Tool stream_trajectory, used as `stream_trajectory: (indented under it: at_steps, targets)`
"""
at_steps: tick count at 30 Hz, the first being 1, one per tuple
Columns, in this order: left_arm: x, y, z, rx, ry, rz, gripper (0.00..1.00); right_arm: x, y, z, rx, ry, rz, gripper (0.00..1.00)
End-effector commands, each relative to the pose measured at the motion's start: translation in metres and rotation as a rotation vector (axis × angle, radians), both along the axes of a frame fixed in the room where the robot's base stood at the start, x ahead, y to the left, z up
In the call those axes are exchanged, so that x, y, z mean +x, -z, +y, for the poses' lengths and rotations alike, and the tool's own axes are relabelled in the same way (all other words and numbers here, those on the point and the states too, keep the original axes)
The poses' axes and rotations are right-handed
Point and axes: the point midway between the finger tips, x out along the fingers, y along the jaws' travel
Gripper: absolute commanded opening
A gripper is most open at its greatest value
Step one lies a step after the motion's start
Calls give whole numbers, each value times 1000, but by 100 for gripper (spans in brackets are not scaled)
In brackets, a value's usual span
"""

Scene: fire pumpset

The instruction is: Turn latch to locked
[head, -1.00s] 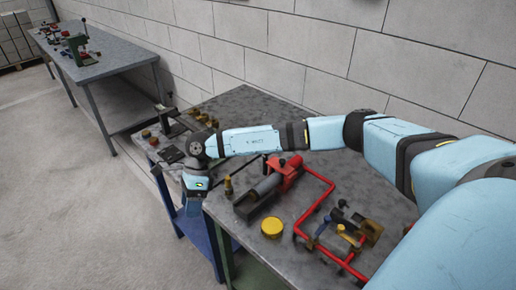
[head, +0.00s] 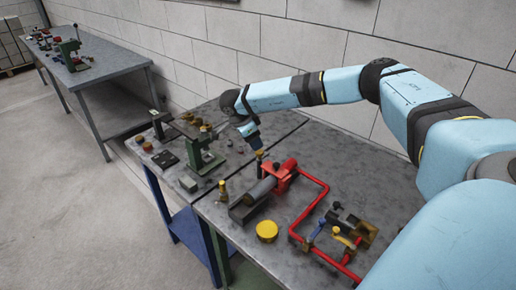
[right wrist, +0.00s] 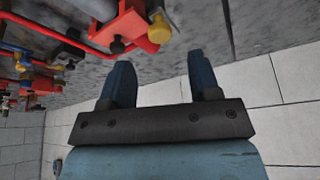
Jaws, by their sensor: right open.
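My right gripper (head: 272,156) is above the back part of the workbench, beyond the red pump unit (head: 285,175) with its grey cylinder. In the right wrist view its two blue fingers (right wrist: 159,75) stand apart with nothing between them. A red block (right wrist: 122,27) with a black knob and a yellow knob (right wrist: 159,29) lies past the fingertips, apart from them. A green stand (head: 207,155) on the bench is left of the gripper. I cannot tell for sure which part is the latch or how it is turned. My left gripper is not in view.
Red piping (head: 318,205) with blue and yellow handles runs along the right bench top. A yellow cap (head: 267,231) sits near its front edge. Brass fittings and a black block (head: 165,159) lie on the left bench section. A white block wall (head: 300,45) stands behind.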

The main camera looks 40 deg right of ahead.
Motion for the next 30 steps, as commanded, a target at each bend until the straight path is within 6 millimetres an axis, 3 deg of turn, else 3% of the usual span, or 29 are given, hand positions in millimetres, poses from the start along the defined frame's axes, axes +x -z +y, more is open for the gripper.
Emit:
stream_trajectory:
  at_steps: [3, 9, 21, 23, 27, 28, 30]
  targets:
    - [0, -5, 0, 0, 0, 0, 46, -3, 21, -8, -1, 0, 3, 57]
    - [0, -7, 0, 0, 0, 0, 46, -6, 45, -17, 0, -1, 1, 57]
    - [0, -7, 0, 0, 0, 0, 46, -7, 53, -20, 1, -1, 0, 57]
    - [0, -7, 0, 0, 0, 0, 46, -7, 53, -20, 1, -1, 0, 45]
    - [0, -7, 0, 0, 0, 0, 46, -7, 53, -20, 1, -1, 0, 13]
    - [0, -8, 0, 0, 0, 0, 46, -7, 53, -20, 1, -1, 0, 8]
    - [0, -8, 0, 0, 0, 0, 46, -7, 53, -20, 1, 0, 0, 8]
